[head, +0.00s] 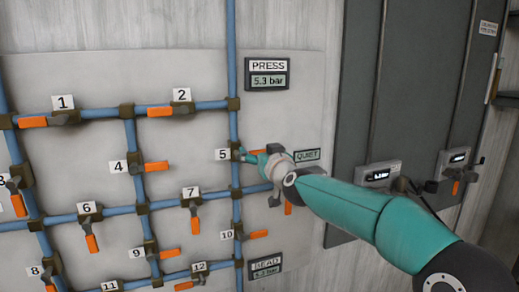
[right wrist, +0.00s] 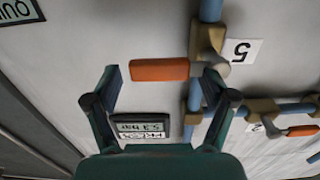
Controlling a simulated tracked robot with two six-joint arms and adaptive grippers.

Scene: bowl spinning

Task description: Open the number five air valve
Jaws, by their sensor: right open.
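The number five valve's orange handle (head: 258,152) points right, across the vertical blue pipe, beside its "5" label (head: 222,155). In the right wrist view the orange handle (right wrist: 160,69) lies between my spread fingers, with gaps on both sides. The valve body (right wrist: 207,50) and the label (right wrist: 241,51) are at its right there. My right gripper (head: 243,156) is open and empty at this valve, partly covering it in the head view. Whether the fingers reach past the handle in depth is unclear. My left gripper is not in view.
Several other numbered valves sit close by on blue pipes, including valve 10 (head: 257,235) below and valve 4 (head: 155,167) to the left. A "PRESS" display (head: 268,74) reads 5.3 bar above. Dark cabinets stand further right.

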